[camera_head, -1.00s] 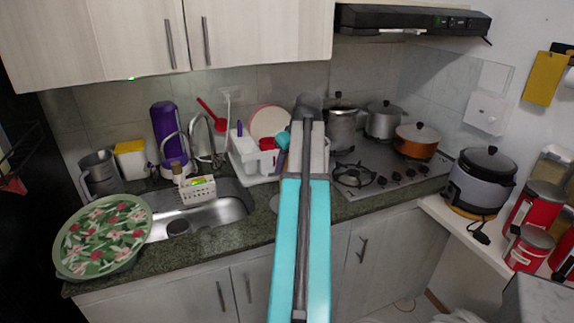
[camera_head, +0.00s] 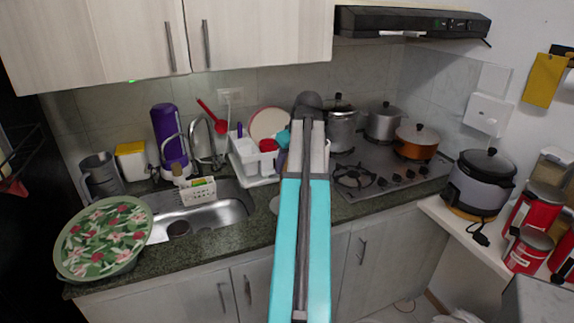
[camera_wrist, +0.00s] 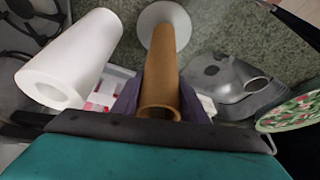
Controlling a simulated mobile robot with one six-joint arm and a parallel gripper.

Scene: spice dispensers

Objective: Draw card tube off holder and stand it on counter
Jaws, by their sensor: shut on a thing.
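In the wrist view, a brown card tube (camera_wrist: 168,62) runs away from me, its open end near the camera. Its far end meets a round white disc (camera_wrist: 152,17), apparently the holder base. Whether the tube rests on the disc or is clear of it, I cannot tell. My gripper (camera_wrist: 163,90) has a dark finger on each side of the tube, shut on it near its open end. In the head view my own arm hides the gripper, the tube and the holder.
A white paper roll (camera_wrist: 75,58) stands close left of the tube in the wrist view. The sink (camera_head: 205,218), a dish rack (camera_head: 243,160), a flowered green lid (camera_head: 103,236) and a stove (camera_head: 375,174) line the speckled counter (camera_head: 190,250).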

